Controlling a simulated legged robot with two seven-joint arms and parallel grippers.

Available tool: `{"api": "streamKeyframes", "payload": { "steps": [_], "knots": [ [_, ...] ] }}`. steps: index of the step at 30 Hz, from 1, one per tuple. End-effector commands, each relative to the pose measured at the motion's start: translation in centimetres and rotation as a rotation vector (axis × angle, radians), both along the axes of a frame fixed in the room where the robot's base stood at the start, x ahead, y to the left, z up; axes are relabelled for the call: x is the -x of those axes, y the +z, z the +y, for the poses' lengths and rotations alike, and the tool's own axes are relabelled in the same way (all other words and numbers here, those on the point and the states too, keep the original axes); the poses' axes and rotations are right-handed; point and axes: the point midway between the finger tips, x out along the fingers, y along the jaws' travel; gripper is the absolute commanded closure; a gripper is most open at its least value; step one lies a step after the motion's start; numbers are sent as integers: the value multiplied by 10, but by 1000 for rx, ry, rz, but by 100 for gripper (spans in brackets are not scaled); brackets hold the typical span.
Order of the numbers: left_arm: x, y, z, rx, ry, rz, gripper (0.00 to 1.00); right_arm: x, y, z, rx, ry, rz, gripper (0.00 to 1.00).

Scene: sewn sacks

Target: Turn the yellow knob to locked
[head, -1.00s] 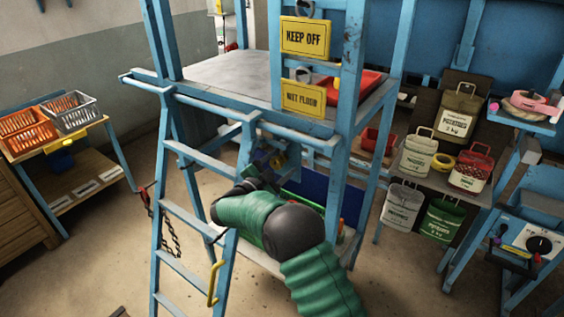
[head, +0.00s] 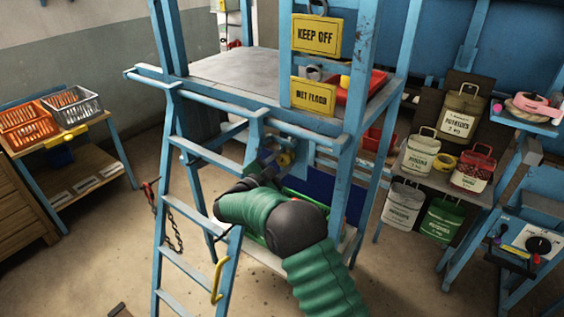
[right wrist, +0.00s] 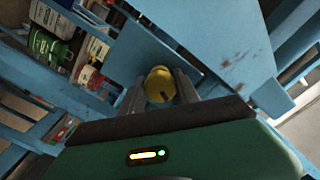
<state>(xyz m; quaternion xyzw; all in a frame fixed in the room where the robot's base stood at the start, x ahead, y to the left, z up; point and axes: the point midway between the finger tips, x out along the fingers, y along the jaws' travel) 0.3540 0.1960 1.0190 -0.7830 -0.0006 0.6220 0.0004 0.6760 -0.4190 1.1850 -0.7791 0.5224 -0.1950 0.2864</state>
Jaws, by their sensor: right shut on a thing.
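The yellow knob (right wrist: 160,84) sits between the two grey fingers of my right gripper (right wrist: 161,90) in the right wrist view. The fingers are shut on it from both sides. In the head view the knob (head: 286,159) is a small yellow spot below the platform, on the blue frame behind the ladder. My green-sleeved right arm reaches up to it from below, and the wrist hides part of that area. I cannot read any lock mark or tell the knob's angle. My left gripper is not in view.
A blue ladder (head: 199,208) stands just left of my right arm, with a blue post (head: 345,170) on the right. The platform (head: 235,72) is above. Sacks (head: 420,152) stand on a shelf at right; crates (head: 25,125) are on the left bench.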

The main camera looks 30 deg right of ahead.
Motion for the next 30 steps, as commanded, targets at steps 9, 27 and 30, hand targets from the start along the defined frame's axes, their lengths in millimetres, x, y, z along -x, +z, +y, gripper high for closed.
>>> {"api": "streamKeyframes", "payload": {
  "steps": [9, 27, 30],
  "knots": [
    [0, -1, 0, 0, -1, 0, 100, 0, -9, 5, -12, 5, 14, 100],
    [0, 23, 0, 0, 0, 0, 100, 0, -9, 6, 84, 8, 251, 100],
    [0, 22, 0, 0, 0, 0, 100, 0, -10, 5, 84, 7, 249, 100]
  ]
}}
